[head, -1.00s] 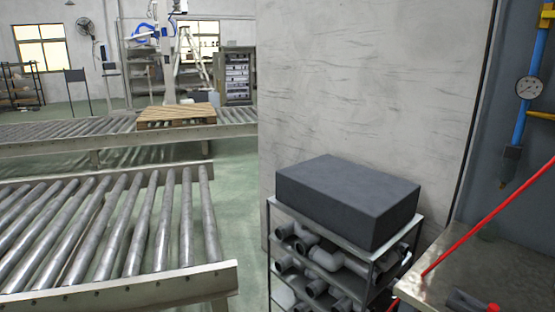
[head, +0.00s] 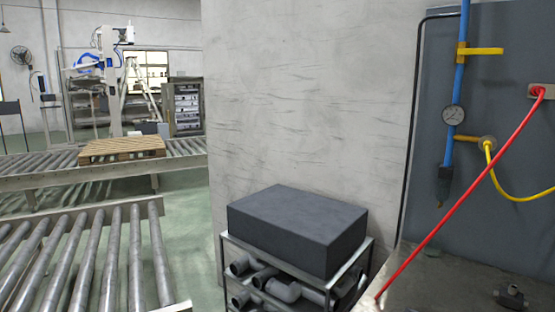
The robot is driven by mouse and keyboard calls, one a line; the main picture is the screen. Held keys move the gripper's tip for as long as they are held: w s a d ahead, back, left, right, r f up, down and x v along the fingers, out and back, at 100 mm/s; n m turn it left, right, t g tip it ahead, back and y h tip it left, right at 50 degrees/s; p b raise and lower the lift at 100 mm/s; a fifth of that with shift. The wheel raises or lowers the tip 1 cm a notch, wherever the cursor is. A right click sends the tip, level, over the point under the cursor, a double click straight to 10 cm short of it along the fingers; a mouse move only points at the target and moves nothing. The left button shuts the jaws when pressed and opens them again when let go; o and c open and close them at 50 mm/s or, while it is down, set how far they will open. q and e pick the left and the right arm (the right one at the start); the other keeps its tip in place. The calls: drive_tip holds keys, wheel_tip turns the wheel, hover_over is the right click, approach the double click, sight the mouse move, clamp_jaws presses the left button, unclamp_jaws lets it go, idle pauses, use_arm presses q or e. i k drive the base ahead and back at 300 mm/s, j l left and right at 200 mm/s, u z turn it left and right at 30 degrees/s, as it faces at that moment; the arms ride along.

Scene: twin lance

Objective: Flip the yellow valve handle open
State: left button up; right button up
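A yellow valve handle (head: 482,51) sticks out to the right, roughly horizontal, from a yellow fitting on the upright blue pipe (head: 459,75) at the upper right. The pipe runs in front of a dark grey panel. A short yellow branch (head: 466,138) lies lower, leading to a round fitting. Neither of my grippers is in view.
A red hose (head: 470,188) slants from a wall socket down across the worktop (head: 440,275). A yellow hose (head: 510,193) curves off right. A dark box (head: 297,228) tops a pipe rack. Roller conveyors (head: 85,255) stand left; green floor between is open.

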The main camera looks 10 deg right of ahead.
sight(495, 51)
drive_tip(key=z, duration=1.4)
